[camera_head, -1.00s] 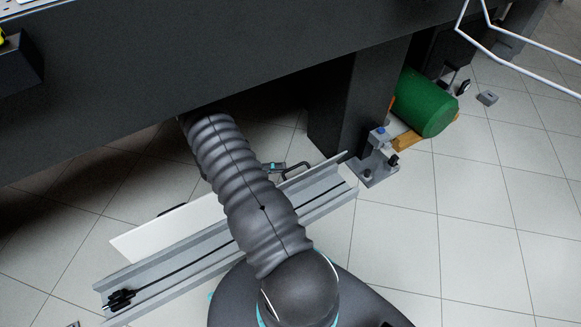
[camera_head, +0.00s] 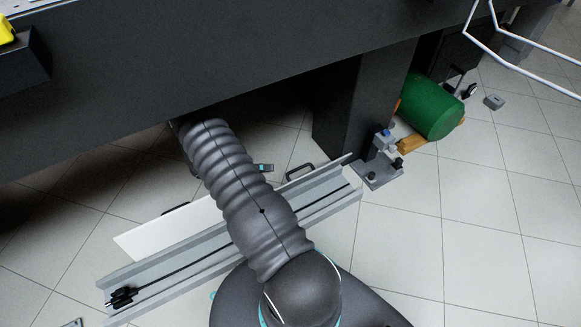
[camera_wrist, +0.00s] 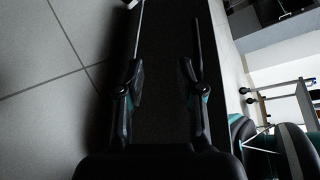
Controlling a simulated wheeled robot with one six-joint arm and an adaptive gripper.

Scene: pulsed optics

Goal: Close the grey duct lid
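A long grey duct (camera_head: 190,262) lies on the floor in the head view, with a black cable and plug (camera_head: 122,298) inside its channel. A pale flat panel (camera_head: 150,238), perhaps the lid, lies along its far side and looks folded out, leaving the channel uncovered. A black handle (camera_head: 299,171) shows beyond the duct, right of my arm. My arm crosses over the duct and hides its middle. A small grey and teal tip of my gripper (camera_head: 265,168) shows beside the arm. In the wrist view my gripper (camera_wrist: 160,82) has its fingers apart, with nothing seen between them.
The dark bench (camera_head: 200,70) overhangs the far side, and its leg (camera_head: 350,115) stands near the duct's right end. A metal mount (camera_head: 378,170), green cylinder (camera_head: 432,105) and wooden block (camera_head: 412,145) are beside the leg.

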